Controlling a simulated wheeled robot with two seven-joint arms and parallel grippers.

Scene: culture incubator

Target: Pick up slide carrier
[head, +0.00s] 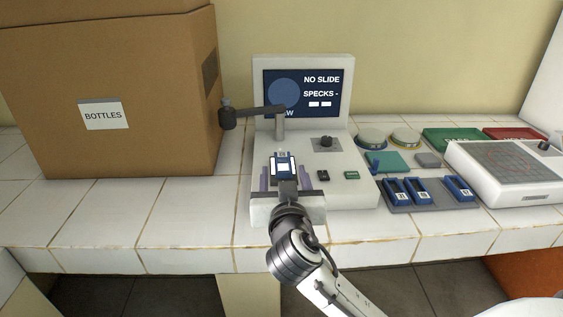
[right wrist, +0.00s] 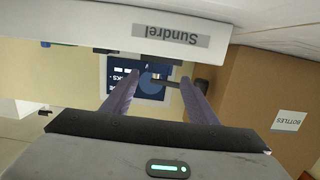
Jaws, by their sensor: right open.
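A blue slide carrier (head: 283,168) with a white window sits on the stage of the white viewer (head: 342,187), below its dark arm. My right gripper (head: 284,178) is at the stage, its purple fingers apart, one on either side of this carrier in the head view. I cannot tell whether they touch it. In the right wrist view the open fingers (right wrist: 160,98) show with a small dark part (right wrist: 158,62) beyond and between them; I cannot tell if it is the carrier. Three blue numbered carriers, one of them here (head: 459,188), lie on a grey rack at right. My left gripper is not in view.
The viewer's screen (head: 308,92) reads "NO SLIDE". A cardboard box labelled BOTTLES (head: 110,85) stands close at left. Round dishes (head: 372,138), a green tray (head: 450,138) and a white device with a grid top (head: 505,165) stand at right. The tiled counter's front left is clear.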

